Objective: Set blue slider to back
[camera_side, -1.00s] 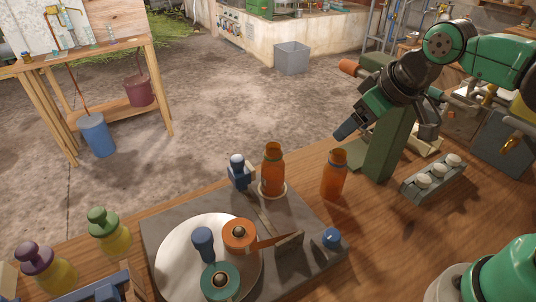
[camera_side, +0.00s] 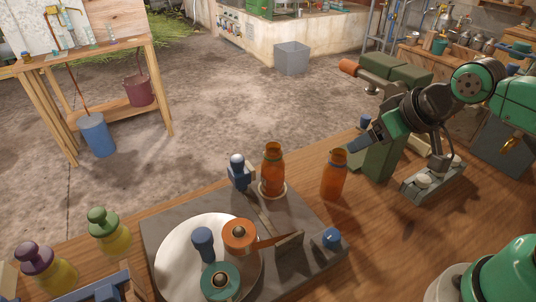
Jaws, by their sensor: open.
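Several blue parts show, and I cannot tell for sure which is the blue slider. A blue frame with a small block (camera_side: 106,292) is cut off at the bottom left edge. A blue knob (camera_side: 331,237) sits at the right end of the grey base plate (camera_side: 165,226), and a blue fitting with a pale top (camera_side: 240,172) stands at its back edge. A blue peg (camera_side: 203,243) stands on the round pale disc. My gripper (camera_side: 438,162) is open, pointing down near the grey block with white knobs (camera_side: 412,186), well away from these parts.
Two orange bottles (camera_side: 272,170) (camera_side: 334,178) stand at mid bench. A green block device (camera_side: 383,150) stands just left of my gripper. Yellow jars with green (camera_side: 108,230) and purple (camera_side: 45,265) stoppers stand at left.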

